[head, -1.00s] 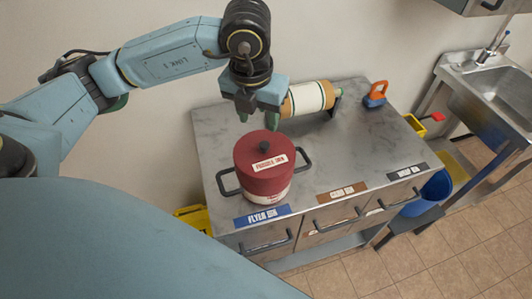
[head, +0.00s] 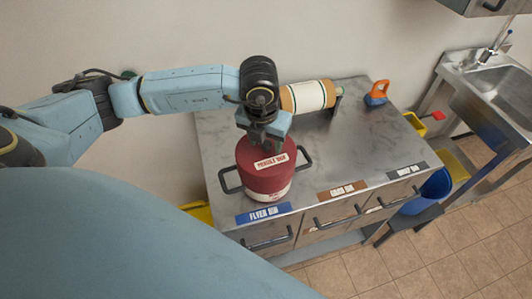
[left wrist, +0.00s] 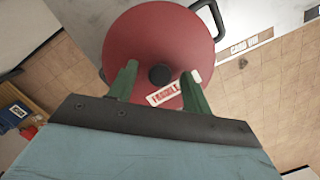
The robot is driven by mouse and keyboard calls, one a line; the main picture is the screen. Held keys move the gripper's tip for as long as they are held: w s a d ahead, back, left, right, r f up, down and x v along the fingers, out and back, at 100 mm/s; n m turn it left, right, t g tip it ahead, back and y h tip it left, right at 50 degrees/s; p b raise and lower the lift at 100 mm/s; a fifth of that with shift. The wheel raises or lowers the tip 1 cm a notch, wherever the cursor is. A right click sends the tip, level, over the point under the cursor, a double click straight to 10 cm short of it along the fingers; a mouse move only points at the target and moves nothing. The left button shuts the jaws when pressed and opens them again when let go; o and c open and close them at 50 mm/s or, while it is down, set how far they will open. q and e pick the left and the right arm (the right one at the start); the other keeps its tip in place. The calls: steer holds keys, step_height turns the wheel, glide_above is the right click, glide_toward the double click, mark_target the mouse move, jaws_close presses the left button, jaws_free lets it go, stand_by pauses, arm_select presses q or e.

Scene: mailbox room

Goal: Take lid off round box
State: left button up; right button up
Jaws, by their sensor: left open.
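The round box (head: 267,186) stands upright on the metal cabinet top, with a pale lower part and a dark handle at each side. Its red lid (head: 258,157) is on it and carries a white label. My left gripper (head: 265,143) is above the lid and hides its knob in the head view. In the left wrist view the lid (left wrist: 150,40) fills the upper middle. Its round black knob (left wrist: 160,75) shows between the two green fingers of my left gripper (left wrist: 160,82), which are open and apart from the knob. My right gripper is not in view.
A roll with a white wrap (head: 308,96) lies on a holder at the back of the cabinet top (head: 350,140). An orange and blue object (head: 377,93) stands at the back right. The cabinet top right of the box is clear. A sink (head: 490,75) stands farther right.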

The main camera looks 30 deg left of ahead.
arm_select(q)
steer(key=c, duration=1.1)
steer(key=shift+r, duration=0.15)
